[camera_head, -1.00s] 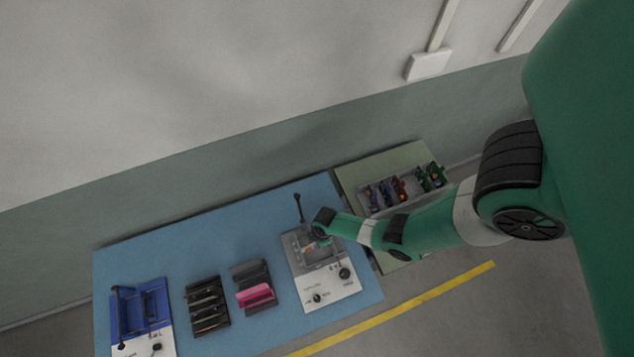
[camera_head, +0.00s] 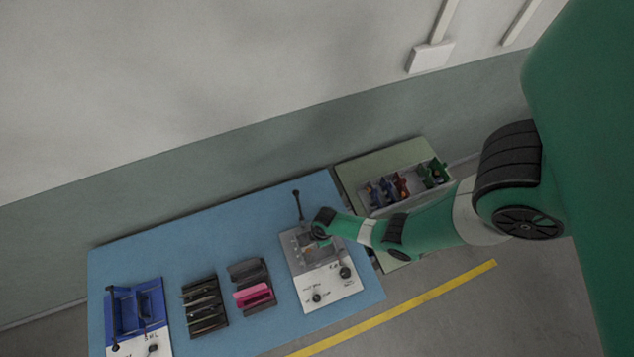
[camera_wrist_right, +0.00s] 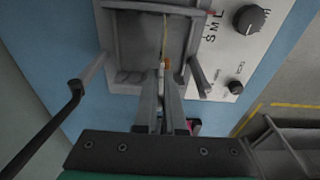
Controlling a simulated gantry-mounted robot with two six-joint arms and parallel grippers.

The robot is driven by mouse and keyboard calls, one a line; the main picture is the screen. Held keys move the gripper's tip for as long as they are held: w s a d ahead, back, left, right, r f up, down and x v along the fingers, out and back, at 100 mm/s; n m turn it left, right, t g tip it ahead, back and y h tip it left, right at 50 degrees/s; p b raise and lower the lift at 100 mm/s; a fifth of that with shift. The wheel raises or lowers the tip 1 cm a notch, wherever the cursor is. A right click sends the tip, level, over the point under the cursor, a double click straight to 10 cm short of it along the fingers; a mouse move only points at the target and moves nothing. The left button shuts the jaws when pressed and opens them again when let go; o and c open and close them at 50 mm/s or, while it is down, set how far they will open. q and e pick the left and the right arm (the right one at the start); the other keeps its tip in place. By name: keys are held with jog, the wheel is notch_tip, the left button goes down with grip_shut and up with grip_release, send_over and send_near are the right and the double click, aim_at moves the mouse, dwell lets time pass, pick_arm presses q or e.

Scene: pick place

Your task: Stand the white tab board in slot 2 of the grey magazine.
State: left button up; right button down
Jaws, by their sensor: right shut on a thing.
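My right gripper (camera_wrist_right: 163,72) is shut on a thin board with a pale tab, which shows as a narrow edge between the fingertips in the right wrist view. I cannot make out its faces. The gripper (camera_head: 318,240) is over the open bay of a grey unit (camera_head: 300,262) with a white front panel. The bay also shows in the right wrist view (camera_wrist_right: 137,40). A dark grey slotted rack (camera_head: 245,268) with a pink piece in it stands to the left. I cannot tell surely which is the grey magazine. My left gripper is not in view.
A black rack (camera_head: 205,305) holds several boards. A blue unit (camera_head: 137,303) stands at the far left. A grey tray (camera_head: 411,190) of coloured parts lies at the back right. A lever (camera_head: 298,205) rises behind the grey unit. The blue table's (camera_head: 215,240) back middle is clear.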

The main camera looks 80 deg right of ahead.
jog(key=shift+f, duration=0.25)
jog(key=shift+f+b, duration=0.65)
jog(key=shift+b, duration=0.15)
jog(key=c, duration=0.5)
grip_release()
jog(key=shift+s+d+r+p, duration=0.1)
jog(key=shift+s+r+p, duration=0.1)
jog(key=shift+r+p, duration=1.35)
